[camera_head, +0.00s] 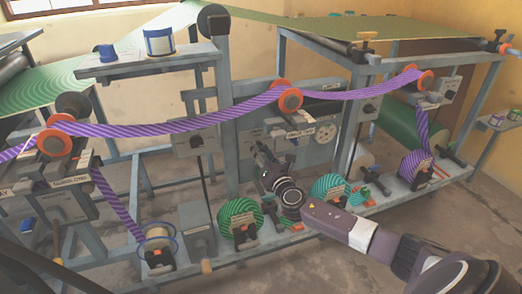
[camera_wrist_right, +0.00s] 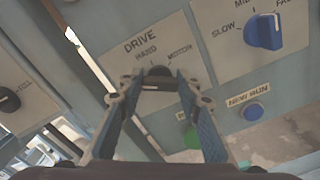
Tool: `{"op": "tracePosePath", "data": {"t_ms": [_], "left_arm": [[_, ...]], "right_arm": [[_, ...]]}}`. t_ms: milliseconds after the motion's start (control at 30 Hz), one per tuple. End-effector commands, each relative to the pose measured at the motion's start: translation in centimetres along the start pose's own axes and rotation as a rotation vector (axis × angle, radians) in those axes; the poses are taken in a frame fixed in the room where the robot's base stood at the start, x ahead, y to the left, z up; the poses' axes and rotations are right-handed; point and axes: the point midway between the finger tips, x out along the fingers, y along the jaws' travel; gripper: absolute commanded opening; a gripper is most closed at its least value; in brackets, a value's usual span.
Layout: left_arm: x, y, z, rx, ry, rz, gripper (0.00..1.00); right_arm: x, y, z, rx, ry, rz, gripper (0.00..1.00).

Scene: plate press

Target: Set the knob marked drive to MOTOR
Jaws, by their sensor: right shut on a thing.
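The drive knob (camera_wrist_right: 157,73) is dark and sits on a pale plate (camera_wrist_right: 126,40) marked DRIVE, with HAND and MOTOR written above the knob. My right gripper (camera_wrist_right: 158,84) has its two fingers on either side of the knob and is shut on it. The fingers hide part of the knob, and I cannot tell for certain which word it points to. In the head view my right gripper (camera_head: 258,150) reaches the machine's grey front near the centre, and the knob is too small to make out there. My left gripper is out of view.
Beside the drive plate are a blue speed knob (camera_wrist_right: 264,32), a blue button (camera_wrist_right: 253,111) and a green button (camera_wrist_right: 191,137). Another black knob (camera_wrist_right: 8,99) is at the left. A purple striped web (camera_head: 210,117) runs above my right gripper. Green rolls (camera_head: 240,219) stand low in front.

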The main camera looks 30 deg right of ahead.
Motion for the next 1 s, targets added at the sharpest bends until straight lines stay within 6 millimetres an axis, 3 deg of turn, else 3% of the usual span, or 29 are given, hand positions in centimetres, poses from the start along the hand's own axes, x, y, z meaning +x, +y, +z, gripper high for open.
{"op": "tracePosePath", "data": {"t_ms": [100,367,700,1000], "left_arm": [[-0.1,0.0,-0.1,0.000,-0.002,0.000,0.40],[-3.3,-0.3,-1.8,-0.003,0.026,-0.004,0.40],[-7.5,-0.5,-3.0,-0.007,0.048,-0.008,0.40],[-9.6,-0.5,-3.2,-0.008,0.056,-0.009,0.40]], "right_arm": [[0.0,-0.1,-0.1,0.032,-0.001,-0.001,0.08],[0.0,-0.2,-0.2,0.192,-0.001,-0.001,0.08],[0.0,-0.4,-0.2,0.510,-0.002,-0.002,0.08],[0.0,-0.4,-0.2,0.797,-0.002,-0.002,0.08]]}}
